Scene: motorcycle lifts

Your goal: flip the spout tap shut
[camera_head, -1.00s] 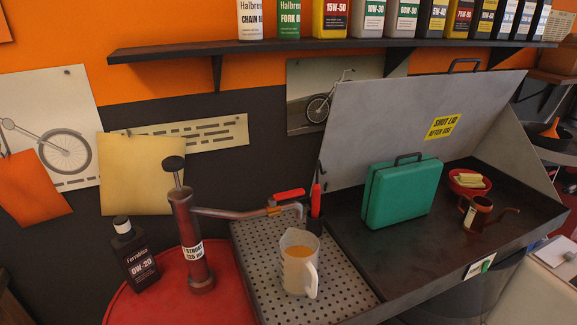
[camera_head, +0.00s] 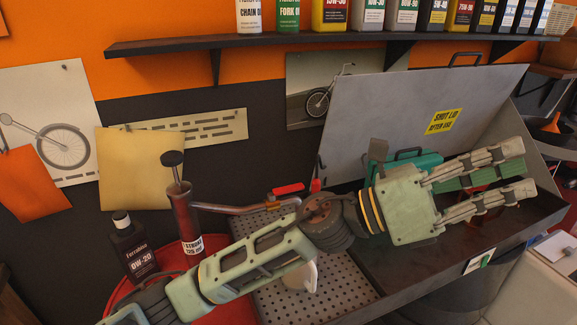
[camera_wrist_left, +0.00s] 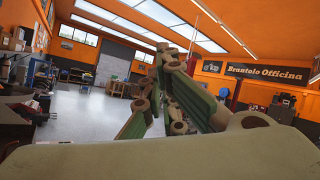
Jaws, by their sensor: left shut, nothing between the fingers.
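The spout tap's red lever (camera_head: 288,189) sits near the end of the metal spout pipe (camera_head: 240,208) and lies nearly level. The pipe comes from the dark red pump (camera_head: 183,215) on a red drum. My left forearm crosses in front of the spout's end and hides the outlet. My left gripper (camera_head: 513,172) is well to the right of the lever, above the black tray, shut and empty. A pale jug (camera_head: 311,276) shows only in part behind my forearm. The left wrist view shows the fingers and the workshop, not the tap. My right gripper is not in view.
A dark oil bottle (camera_head: 132,246) stands left of the pump. A green case (camera_head: 420,160) is partly hidden behind my gripper. The raised grey lid (camera_head: 400,105) stands behind the tray. A shelf (camera_head: 300,42) with several bottles runs above.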

